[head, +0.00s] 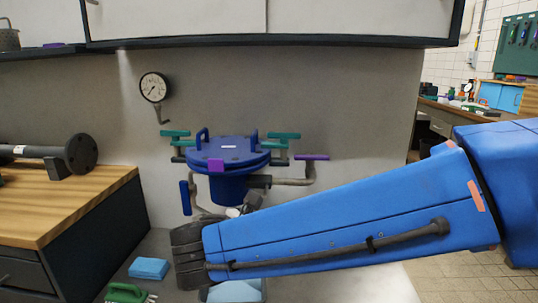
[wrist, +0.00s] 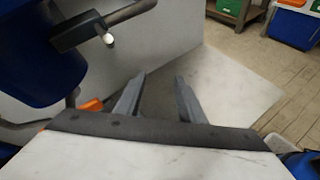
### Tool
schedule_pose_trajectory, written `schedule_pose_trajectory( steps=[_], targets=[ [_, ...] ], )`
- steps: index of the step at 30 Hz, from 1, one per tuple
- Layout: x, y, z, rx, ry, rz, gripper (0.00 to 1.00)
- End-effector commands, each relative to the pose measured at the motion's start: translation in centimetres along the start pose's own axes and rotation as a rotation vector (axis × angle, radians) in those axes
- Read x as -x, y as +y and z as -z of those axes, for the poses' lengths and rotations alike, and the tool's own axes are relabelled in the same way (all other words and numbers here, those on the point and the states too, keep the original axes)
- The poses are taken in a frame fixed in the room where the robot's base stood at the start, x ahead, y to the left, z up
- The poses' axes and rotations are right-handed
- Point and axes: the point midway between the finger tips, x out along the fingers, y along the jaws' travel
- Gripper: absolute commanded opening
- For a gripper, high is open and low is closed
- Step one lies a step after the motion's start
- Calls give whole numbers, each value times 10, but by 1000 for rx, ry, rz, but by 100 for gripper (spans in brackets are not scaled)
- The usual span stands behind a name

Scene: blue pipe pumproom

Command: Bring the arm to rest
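My blue arm (head: 350,215) reaches across the head view from the right edge to the lower middle. It ends in a dark wrist joint (head: 188,255) in front of and below the blue vessel. The fingers cannot be made out in the head view. In the wrist view my gripper (wrist: 160,78) shows two grey fingers standing apart with nothing between them. They are above a pale surface, and the gripper is open and empty.
The blue lidded vessel (head: 228,185) has green and purple handles and pipes around it. A gauge (head: 153,87) is on the wall behind. A wooden-topped cabinet (head: 65,200) stands left, with a blue sponge-like block (head: 149,268) near it. Open tiled floor (wrist: 270,65) lies right in the wrist view.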

Motion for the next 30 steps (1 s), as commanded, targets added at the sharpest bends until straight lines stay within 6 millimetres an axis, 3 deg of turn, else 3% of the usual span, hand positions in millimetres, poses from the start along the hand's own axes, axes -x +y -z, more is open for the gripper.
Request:
schedule_pose_trajectory(
  steps=[6, 13, 21, 30],
  targets=[
    [-46, -66, -25, -234, 97, 183, 36],
    [-72, -133, -39, -506, 182, 359, 36],
    [-83, -203, -44, -856, 255, 547, 36],
    [-78, -262, -41, -1276, 306, 722, 36]
  ],
)
